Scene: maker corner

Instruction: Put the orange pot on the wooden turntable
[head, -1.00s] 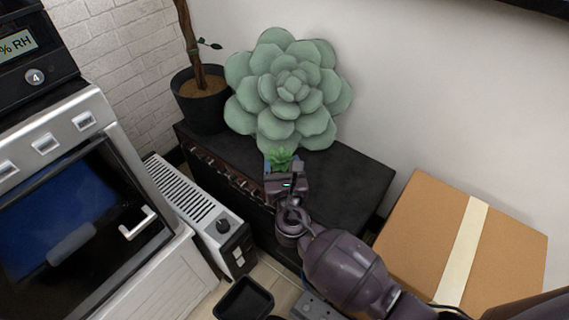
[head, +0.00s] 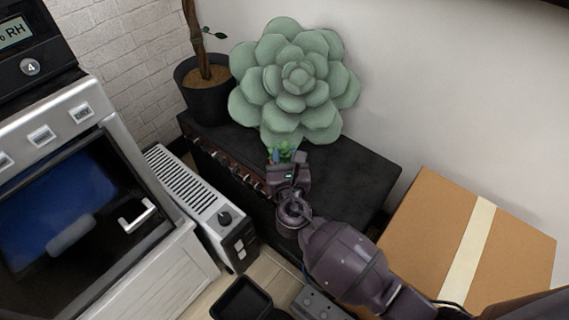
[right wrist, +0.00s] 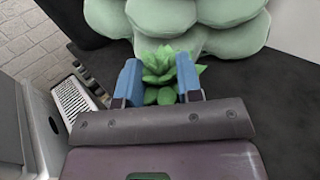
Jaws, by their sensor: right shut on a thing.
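My right gripper (head: 286,158) is shut on a small green plant (head: 284,146), or on a pot under it. In the right wrist view the plant (right wrist: 165,66) sits between the two blue fingers of my right gripper (right wrist: 160,84). No orange surface shows, and whatever lies below the leaves is hidden by the gripper. The gripper is over the black cabinet top (head: 350,170), in front of the big pale green succulent; I cannot tell its height above the top. The wooden turntable is not seen in either view. My left gripper is not in view.
The big succulent (head: 298,80) stands at the back of the cabinet, close behind the gripper. A black pot with a trunk (head: 208,100) is at its left. A white heater (head: 205,205), an oven (head: 85,200), a cardboard box (head: 420,230) and a black bin (head: 240,300) surround the cabinet.

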